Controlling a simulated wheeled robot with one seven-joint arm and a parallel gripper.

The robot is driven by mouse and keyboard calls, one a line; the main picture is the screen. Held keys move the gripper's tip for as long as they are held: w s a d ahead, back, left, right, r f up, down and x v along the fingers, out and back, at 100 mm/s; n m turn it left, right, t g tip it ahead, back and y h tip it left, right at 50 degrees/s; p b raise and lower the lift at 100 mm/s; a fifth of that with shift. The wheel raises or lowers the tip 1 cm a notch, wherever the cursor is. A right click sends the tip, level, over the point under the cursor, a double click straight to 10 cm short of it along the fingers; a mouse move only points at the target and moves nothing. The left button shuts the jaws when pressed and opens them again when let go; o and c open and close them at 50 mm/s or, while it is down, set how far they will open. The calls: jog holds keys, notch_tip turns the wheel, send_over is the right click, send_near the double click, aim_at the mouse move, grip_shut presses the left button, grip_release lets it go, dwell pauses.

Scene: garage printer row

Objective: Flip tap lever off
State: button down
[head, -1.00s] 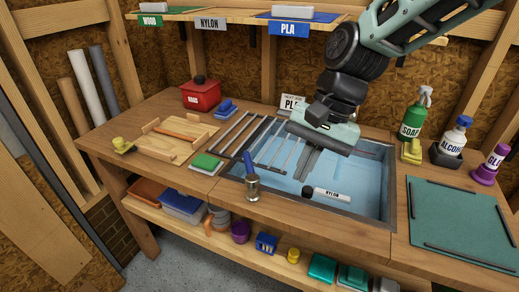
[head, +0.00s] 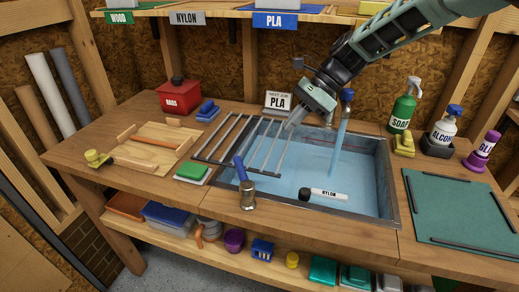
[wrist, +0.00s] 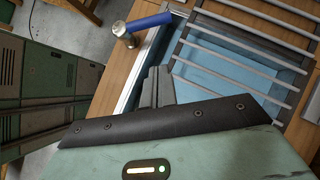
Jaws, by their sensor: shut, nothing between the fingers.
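My gripper (head: 292,123) is shut and empty, above the back of the sink rack and left of the tap. Its closed fingers (wrist: 158,88) are apart from the blue lever in the wrist view.
The sink (head: 385,185) holds water and a black-and-white piece labelled NYLON (head: 328,194). A metal rack (head: 245,145) spans its left part. Soap (head: 402,105) and alcohol (head: 443,132) bottles stand right.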

aim_at(242, 173)
jog(key=a+p+x, duration=0.1)
jog(key=x, duration=0.5)
jog(key=a+r+p+x, duration=0.1)
jog(key=x, duration=0.6)
jog(key=shift+s+r+p, duration=0.3)
jog(key=shift+p, duration=0.1)
